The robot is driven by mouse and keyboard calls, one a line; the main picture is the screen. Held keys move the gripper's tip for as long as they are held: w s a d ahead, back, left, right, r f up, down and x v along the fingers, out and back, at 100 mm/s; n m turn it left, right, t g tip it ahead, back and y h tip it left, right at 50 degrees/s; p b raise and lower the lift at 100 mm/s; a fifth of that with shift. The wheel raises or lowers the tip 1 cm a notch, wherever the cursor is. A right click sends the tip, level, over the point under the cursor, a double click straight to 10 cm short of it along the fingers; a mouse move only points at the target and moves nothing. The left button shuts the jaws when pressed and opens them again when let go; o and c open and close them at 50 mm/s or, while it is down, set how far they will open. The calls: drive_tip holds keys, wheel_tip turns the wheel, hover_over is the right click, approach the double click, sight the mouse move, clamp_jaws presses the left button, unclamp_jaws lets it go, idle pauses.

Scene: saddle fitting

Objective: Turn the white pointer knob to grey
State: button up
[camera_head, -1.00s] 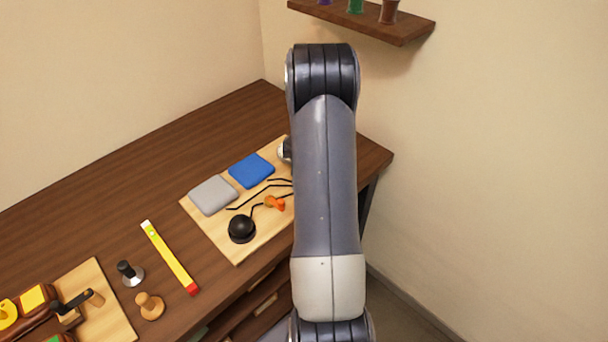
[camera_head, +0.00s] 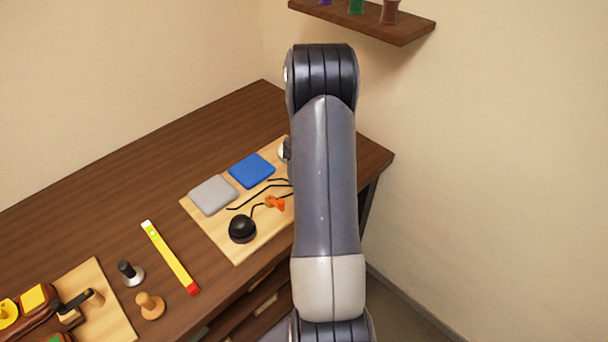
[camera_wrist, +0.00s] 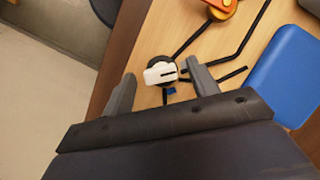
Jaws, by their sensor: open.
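The white pointer knob (camera_wrist: 160,73) shows in the wrist view, on a dark round base on the wooden board (camera_wrist: 207,45). A small blue mark shows just below the knob. My gripper (camera_wrist: 158,82) is open, with one finger left of the knob and the other to its right. The right finger is close to the knob; I cannot tell if it touches. In the head view the knob and my gripper are hidden behind my arm. I cannot make out a grey mark by the knob.
Black lines run over the board near the knob. A blue pad (camera_head: 252,170), a grey pad (camera_head: 213,195), a black ball knob (camera_head: 242,229) and an orange piece (camera_head: 275,203) are on the same board. The table's edge lies left of the knob in the wrist view.

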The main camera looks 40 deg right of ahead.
drive_tip(key=b+v, duration=0.1)
drive_tip(key=v, duration=0.9)
drive_tip(key=shift+r, duration=0.4)
drive_tip(key=shift+w+d, duration=0.1)
drive_tip(key=p+x, duration=0.1)
drive_tip(key=x, duration=1)
